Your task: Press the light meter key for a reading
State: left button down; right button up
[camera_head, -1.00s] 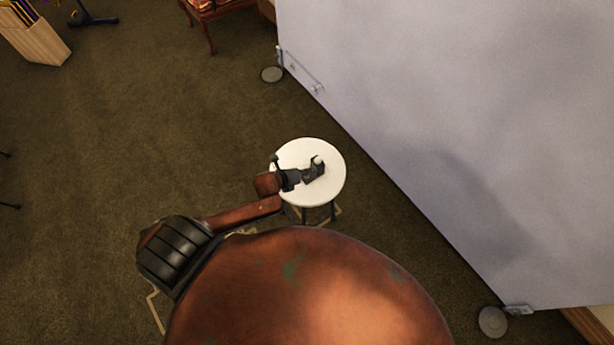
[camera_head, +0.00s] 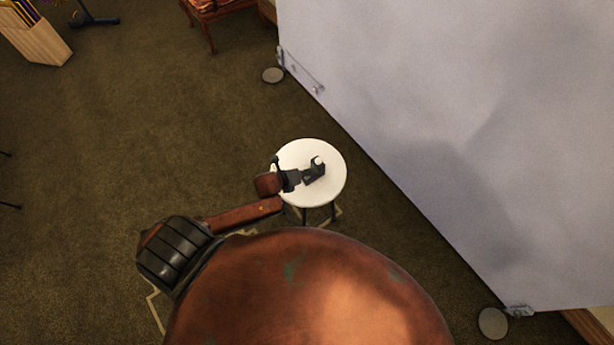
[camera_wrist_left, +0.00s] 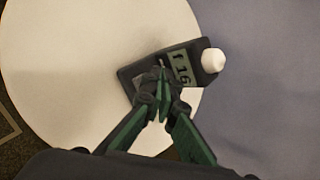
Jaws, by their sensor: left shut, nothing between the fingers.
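The light meter (camera_head: 318,168) is a small dark device with a white dome, lying on the round white top of a stool (camera_head: 333,184). In the left wrist view the light meter (camera_wrist_left: 132,73) has a greenish display that reads "f 16", with the dome at its right end. My left gripper (camera_head: 304,178) reaches over the stool from the left. In the left wrist view its shut, empty fingers (camera_wrist_left: 161,88) overlap the near part of the meter and hide the key. I cannot tell whether the tips touch it. My right gripper is not in view.
A large pale panel (camera_head: 450,110) stands to the right of the stool, on round feet (camera_head: 493,322). A wooden chair (camera_head: 212,15) and a wooden bin (camera_head: 38,42) are at the back.

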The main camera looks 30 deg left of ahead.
pick_arm(q)
jog(key=shift+f, duration=0.1)
jog(key=shift+f, duration=0.3)
jog(key=shift+f, duration=0.45)
dwell(0.8)
jog(key=shift+r, duration=0.1)
jog(key=shift+r+p, duration=0.75)
jog(key=shift+r, duration=0.05)
notch_tip(320, 180, up, 5)
jog(key=p, duration=0.5)
dwell(0.9)
